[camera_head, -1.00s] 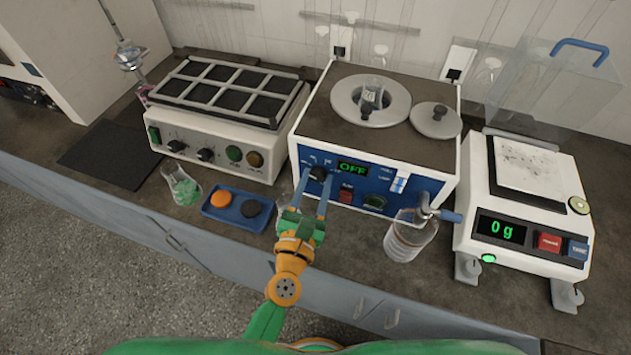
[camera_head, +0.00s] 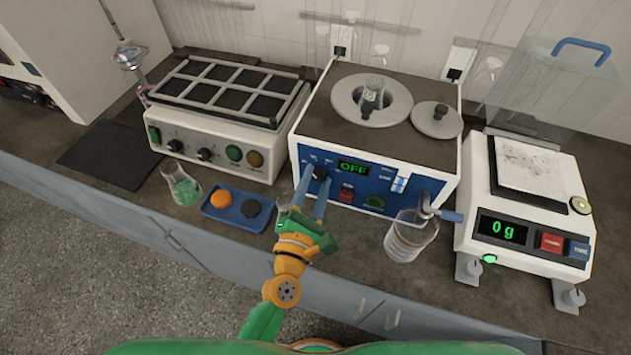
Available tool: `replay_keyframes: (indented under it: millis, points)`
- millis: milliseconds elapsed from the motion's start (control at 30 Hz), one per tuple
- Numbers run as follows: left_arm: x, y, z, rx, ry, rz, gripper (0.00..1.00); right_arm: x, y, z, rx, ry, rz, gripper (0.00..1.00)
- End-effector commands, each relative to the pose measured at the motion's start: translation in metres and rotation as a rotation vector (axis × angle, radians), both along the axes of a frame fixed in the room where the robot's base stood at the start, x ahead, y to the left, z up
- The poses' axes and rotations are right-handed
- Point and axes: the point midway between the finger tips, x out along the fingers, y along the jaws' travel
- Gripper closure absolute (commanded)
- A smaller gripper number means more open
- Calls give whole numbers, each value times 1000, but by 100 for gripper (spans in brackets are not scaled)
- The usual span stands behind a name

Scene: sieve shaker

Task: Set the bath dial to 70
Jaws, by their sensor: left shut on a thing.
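The water bath (camera_head: 400,150) is a white box with a blue front panel and a dark top. Its black dial (camera_head: 320,172) sits at the left of the panel, partly hidden by my gripper. The display (camera_head: 353,168) beside the dial reads OFF in green. My left gripper (camera_head: 318,178) reaches up from below, its two blue fingers shut on the dial, one on each side. The dial's pointer and the small marks around it are too small to read. My right gripper is not in view.
A glass beaker (camera_head: 408,238) stands below the bath's spout (camera_head: 432,209). A blue tray (camera_head: 236,210) with an orange and a black disc and a flask (camera_head: 182,187) with green contents are left of my arm. A scale (camera_head: 520,225) reading 0 g stands right.

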Motion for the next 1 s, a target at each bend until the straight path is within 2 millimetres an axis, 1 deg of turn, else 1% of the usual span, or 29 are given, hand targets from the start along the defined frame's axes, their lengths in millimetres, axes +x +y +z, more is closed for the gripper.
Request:
replay_keyframes:
  millis: [500, 533, 567, 600, 633, 900, 967, 1000]
  points:
    - [0, 0, 1, 19, -8, 1, 100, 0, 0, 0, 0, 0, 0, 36]
    - [0, 0, 1, 19, -8, 1, 48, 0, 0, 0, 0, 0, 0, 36]
    - [0, 0, 1, 19, -8, 1, 40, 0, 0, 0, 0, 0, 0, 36]
    - [0, 0, 1, 19, -8, 1, 29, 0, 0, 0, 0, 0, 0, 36]
    - [0, 0, 1, 18, -7, 1, 26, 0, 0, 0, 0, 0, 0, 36]
    - [-1, 0, 0, 18, -6, 0, 26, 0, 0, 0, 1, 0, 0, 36]
    - [-7, 2, -2, 19, -6, 0, 26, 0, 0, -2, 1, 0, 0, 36]
    - [-14, 4, -3, 19, -4, 0, 26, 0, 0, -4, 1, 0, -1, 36]
